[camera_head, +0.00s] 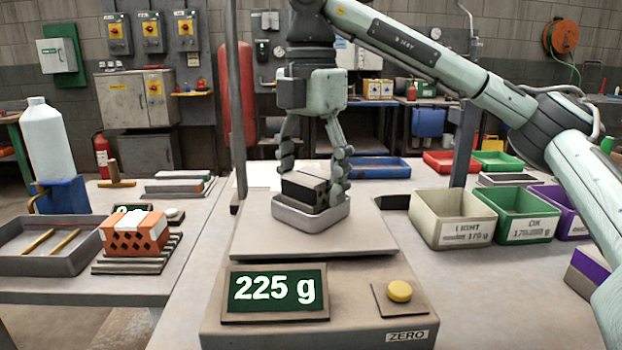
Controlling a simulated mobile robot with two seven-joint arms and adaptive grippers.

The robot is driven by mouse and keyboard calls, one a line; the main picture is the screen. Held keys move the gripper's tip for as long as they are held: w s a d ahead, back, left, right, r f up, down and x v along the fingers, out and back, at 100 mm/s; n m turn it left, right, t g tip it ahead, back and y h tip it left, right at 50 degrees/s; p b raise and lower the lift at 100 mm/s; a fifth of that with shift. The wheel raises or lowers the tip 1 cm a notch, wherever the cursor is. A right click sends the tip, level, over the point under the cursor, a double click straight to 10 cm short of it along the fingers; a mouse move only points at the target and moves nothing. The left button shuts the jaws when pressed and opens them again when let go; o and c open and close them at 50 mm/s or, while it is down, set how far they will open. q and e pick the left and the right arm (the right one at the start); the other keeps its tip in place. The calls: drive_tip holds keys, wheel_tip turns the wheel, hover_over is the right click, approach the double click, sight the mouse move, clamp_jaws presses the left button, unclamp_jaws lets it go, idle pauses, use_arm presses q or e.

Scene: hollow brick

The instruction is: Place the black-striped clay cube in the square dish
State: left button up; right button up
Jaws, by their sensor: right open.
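A dark brown-and-black block (304,190), which appears to be the black-striped clay cube, sits in the metal square dish (311,218) on the scale plate. My right gripper (313,172) comes down from above with its fingers apart. One finger is behind and left of the block; the other is close along its right side. Whether either finger touches the block cannot be told. The scale display (275,290) reads 225 g. My left gripper is not in view.
Bins marked LIGHT (452,234) and OK (517,230) and a purple bin (563,207) stand right of the scale. An orange holed brick (135,240) lies on slats at left, beside a grey tray (45,264). A thin post (237,110) rises behind the scale's left side.

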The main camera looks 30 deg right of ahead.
sight(311, 175)
drive_tip(key=shift+r, duration=0.35)
use_arm(q)
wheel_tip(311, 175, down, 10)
drive_tip(key=p, duration=0.4)
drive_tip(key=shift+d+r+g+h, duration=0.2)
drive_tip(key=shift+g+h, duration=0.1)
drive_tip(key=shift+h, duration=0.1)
use_arm(e)
wheel_tip(311, 175, up, 12)
drive_tip(key=shift+f, duration=0.2)
